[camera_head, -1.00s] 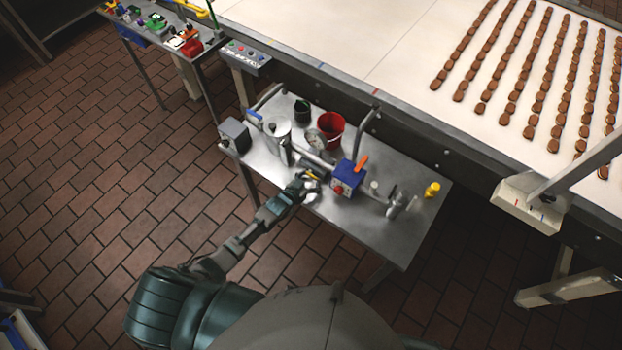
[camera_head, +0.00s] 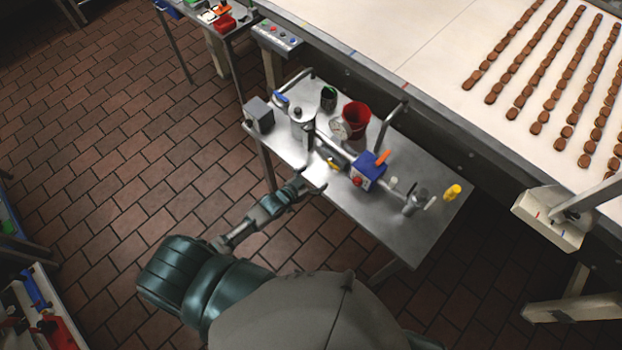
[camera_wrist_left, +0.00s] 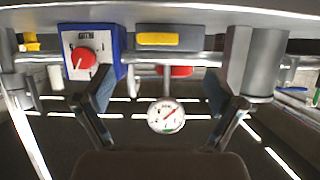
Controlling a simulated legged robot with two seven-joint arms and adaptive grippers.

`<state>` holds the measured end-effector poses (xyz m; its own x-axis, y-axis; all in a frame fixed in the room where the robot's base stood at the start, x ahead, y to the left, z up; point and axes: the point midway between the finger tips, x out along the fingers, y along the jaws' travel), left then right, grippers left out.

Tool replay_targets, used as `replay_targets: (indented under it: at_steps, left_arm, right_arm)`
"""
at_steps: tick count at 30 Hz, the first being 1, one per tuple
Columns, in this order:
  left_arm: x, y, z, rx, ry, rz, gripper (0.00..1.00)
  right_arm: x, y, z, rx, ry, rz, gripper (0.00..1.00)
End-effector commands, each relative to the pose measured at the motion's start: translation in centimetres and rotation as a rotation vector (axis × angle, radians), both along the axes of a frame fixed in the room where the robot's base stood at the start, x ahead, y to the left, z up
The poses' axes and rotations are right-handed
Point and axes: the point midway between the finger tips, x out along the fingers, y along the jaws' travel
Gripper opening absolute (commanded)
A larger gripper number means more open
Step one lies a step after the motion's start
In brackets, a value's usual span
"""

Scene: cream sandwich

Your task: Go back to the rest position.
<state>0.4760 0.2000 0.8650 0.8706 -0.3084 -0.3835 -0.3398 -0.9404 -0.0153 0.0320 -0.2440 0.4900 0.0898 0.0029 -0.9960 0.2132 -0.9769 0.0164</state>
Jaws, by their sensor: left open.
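My left gripper (camera_head: 312,186) is open and empty at the near edge of the metal table (camera_head: 405,240), apart from the equipment on it. My left arm reaches up to it from the lower left. In the left wrist view the two dark fingers of the left gripper (camera_wrist_left: 163,105) are spread wide with nothing between their tips. Beyond them are a blue box with a red knob (camera_wrist_left: 83,58), a yellow-marked handle (camera_wrist_left: 158,39) and a round dial gauge (camera_wrist_left: 166,116). My right gripper is not in view.
The table carries a pipe assembly with a blue box (camera_head: 368,171), a metal canister (camera_head: 302,116), a red bucket (camera_head: 355,119) and a yellow-topped part (camera_head: 453,191). A white conveyor (camera_head: 420,45) with rows of brown biscuits runs behind. The tiled floor (camera_head: 130,140) at left is open.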

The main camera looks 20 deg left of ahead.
Motion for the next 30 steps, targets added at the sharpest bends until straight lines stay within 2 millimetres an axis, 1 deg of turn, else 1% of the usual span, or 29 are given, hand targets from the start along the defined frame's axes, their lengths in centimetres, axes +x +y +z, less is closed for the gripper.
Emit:
replay_targets:
  at_steps: [1,3,6,23,26,29,30]
  left_arm:
    - [-0.6,0.2,0.2,0.0,0.001,-0.001,0.94]
    - [-1.2,0.4,0.5,0.0,0.001,-0.001,0.94]
    - [-1.6,0.6,0.7,0.0,0.001,0.0,0.94]
    - [-1.6,0.6,0.6,0.0,0.003,0.0,0.94]
    - [-2.0,1.1,-1.2,0.011,0.031,0.015,0.94]
    - [-3.3,2.4,-5.9,0.04,0.105,0.05,0.94]
    - [-4.3,3.0,-8.5,0.056,0.148,0.068,0.94]
  right_arm:
    - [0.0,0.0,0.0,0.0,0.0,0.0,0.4]
    - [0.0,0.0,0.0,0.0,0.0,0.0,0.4]
    - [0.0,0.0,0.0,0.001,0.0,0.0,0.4]
    - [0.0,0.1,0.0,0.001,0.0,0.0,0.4]
    - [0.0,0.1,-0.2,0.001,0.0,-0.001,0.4]
    - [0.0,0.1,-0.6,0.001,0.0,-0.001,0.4]
    - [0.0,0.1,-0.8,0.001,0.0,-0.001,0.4]
